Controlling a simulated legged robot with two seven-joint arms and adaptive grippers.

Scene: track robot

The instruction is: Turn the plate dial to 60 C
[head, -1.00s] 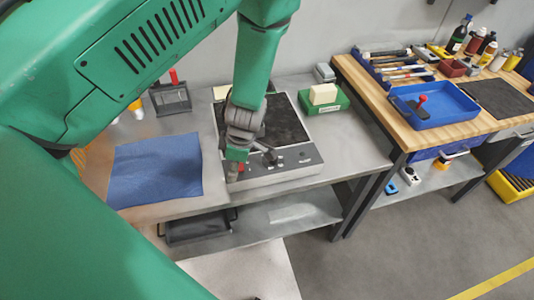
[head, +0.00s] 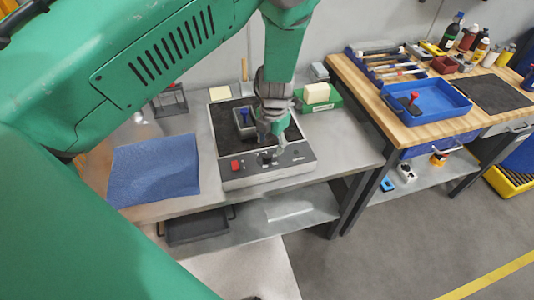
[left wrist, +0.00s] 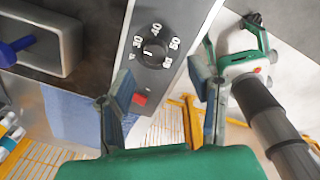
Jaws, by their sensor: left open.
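The hot plate (head: 268,176) is a grey box with a dark top, standing on the grey bench. Its front panel carries a red switch (head: 236,165) and a black round dial (left wrist: 155,50) with numbers including 30, 40 and 50. A small white mark shows on the dial; its exact setting is hard to read. My left gripper (left wrist: 161,92) is open and empty. Its fingertips are just below the dial in the left wrist view, apart from each other. In the head view it hangs over the panel and hides part of the dial. What looks like my right gripper (left wrist: 240,55) shows at upper right there.
A small grey tray with a blue-handled thing (head: 243,118) sits on the plate's top. A blue cloth (head: 154,170) lies left of it. A green block with a cream top (head: 317,95) is behind right. Bench is clear to the right.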

